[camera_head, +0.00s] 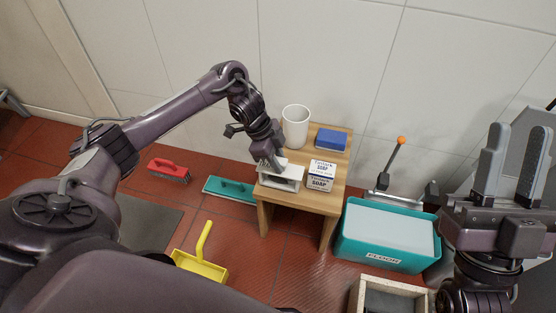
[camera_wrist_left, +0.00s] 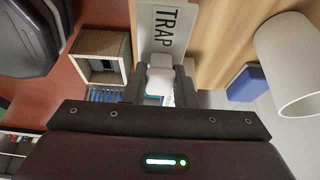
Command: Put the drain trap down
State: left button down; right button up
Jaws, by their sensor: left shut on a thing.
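The drain trap (camera_head: 281,177) is a white boxy piece at the front left corner of the small wooden stool (camera_head: 266,191). In the left wrist view the drain trap (camera_wrist_left: 163,24) shows a dark "TRAP" label. My left gripper (camera_head: 274,162) reaches down from above and is shut on its white handle, which sits between the fingers (camera_wrist_left: 160,84) in the wrist view. I cannot tell whether the trap's underside touches the stool top. My right gripper (camera_head: 511,168) is at the right, fingers pointing up, open and empty.
The stool also bears a white cup (camera_head: 295,127), a blue block (camera_head: 331,139) and soap boxes (camera_head: 321,177). A teal "FLOOR" bin (camera_head: 375,254) stands right of it. A teal scrubber (camera_head: 229,190), red brush (camera_head: 168,170) and yellow dustpan (camera_head: 202,265) lie on the floor to the left.

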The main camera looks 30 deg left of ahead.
pick_arm(q)
jog(key=shift+f, duration=0.4)
jog(key=c, duration=1.2)
grip_release()
jog(key=shift+o, duration=0.2)
jog(key=shift+r, duration=0.15)
